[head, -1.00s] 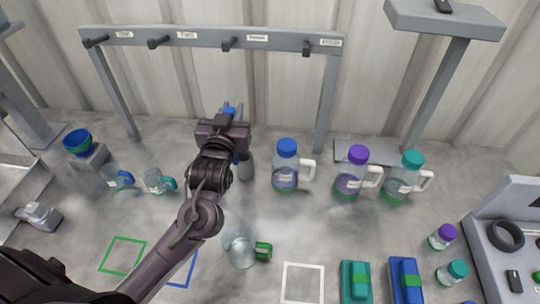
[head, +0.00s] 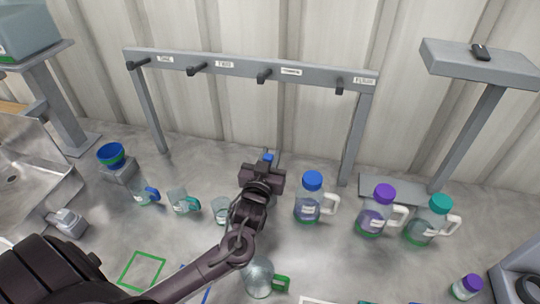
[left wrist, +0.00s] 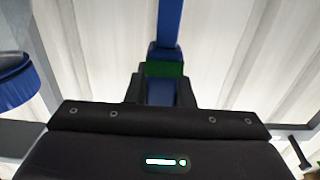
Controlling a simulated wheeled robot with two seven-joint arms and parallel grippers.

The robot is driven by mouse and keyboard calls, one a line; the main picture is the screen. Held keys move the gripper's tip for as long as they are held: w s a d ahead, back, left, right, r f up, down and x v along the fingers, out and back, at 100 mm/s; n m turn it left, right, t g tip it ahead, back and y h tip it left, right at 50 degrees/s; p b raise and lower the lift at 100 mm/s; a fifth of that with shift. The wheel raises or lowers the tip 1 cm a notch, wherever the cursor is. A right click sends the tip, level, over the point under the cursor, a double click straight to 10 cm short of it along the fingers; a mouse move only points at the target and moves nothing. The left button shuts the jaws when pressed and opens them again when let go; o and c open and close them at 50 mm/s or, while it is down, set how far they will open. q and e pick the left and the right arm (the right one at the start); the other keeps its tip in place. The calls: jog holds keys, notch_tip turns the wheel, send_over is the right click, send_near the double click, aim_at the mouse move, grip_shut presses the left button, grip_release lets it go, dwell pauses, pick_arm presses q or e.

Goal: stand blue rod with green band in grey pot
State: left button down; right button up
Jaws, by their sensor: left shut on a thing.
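The blue rod with the green band shows in the left wrist view, with its blue shaft (left wrist: 170,25) rising above the green band (left wrist: 165,69). My left gripper (head: 266,172) is shut on the rod and holds it roughly upright. In the head view only a small blue tip (head: 268,157) of the rod shows above the gripper. The gripper is in front of the rack, left of the blue-lidded jug. I cannot make out the grey pot now; my gripper and forearm cover that area. My right gripper is not in view.
Jugs with blue (head: 310,200), purple (head: 378,212) and teal (head: 433,222) lids stand to the right. Glass mugs (head: 183,201) stand to the left, and a green-handled one (head: 260,279) is near my forearm. A grey hook rack (head: 250,70) stands behind.

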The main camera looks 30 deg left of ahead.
pick_arm(q)
jog(key=shift+f, duration=0.1)
jog(key=shift+f, duration=0.15)
jog(key=c, duration=1.3)
grip_release()
jog(key=shift+o, duration=0.2)
jog(key=shift+r, duration=0.25)
jog(key=shift+s+f, duration=0.2)
jog(key=shift+s, duration=0.1)
jog(key=b+v, duration=0.2)
jog(key=v, duration=0.4)
jog(key=shift+s+d, duration=0.15)
jog(key=shift+s, duration=0.25)
jog(key=shift+r, duration=0.15)
